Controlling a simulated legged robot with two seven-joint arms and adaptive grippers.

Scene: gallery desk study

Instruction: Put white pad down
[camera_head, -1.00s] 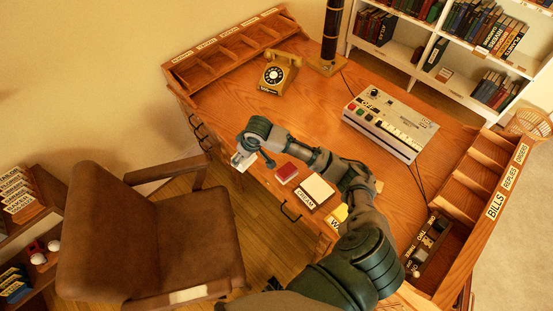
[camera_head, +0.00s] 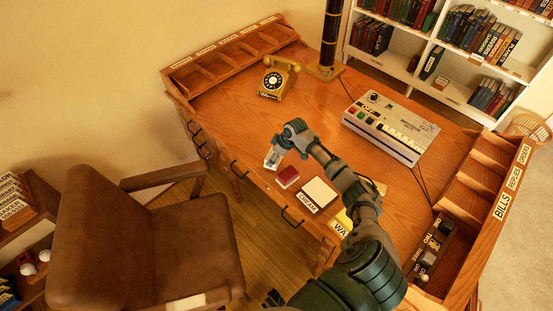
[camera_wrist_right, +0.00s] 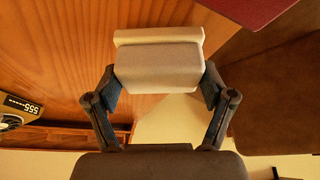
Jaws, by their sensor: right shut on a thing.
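My right gripper (camera_head: 275,153) is shut on the white pad (camera_head: 271,161) near the desk's front edge, just left of the red pad. In the right wrist view the white pad (camera_wrist_right: 158,66) is a pale two-layered block between the fingers of the gripper (camera_wrist_right: 160,82), with wood behind it. I cannot tell whether it touches the desk. The red pad (camera_head: 288,176) lies on the desk (camera_head: 240,125), and its corner shows in the wrist view (camera_wrist_right: 248,10). A cream pad (camera_head: 319,191) labelled CREAM lies to its right. My left gripper is not in view.
A yellow label (camera_head: 344,222) is partly hidden by my arm. A telephone (camera_head: 278,80) and a grey button machine (camera_head: 390,127) stand farther back. Slotted racks (camera_head: 232,50) edge the desk. A brown chair (camera_head: 150,240) stands in front. Desk behind the gripper is clear.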

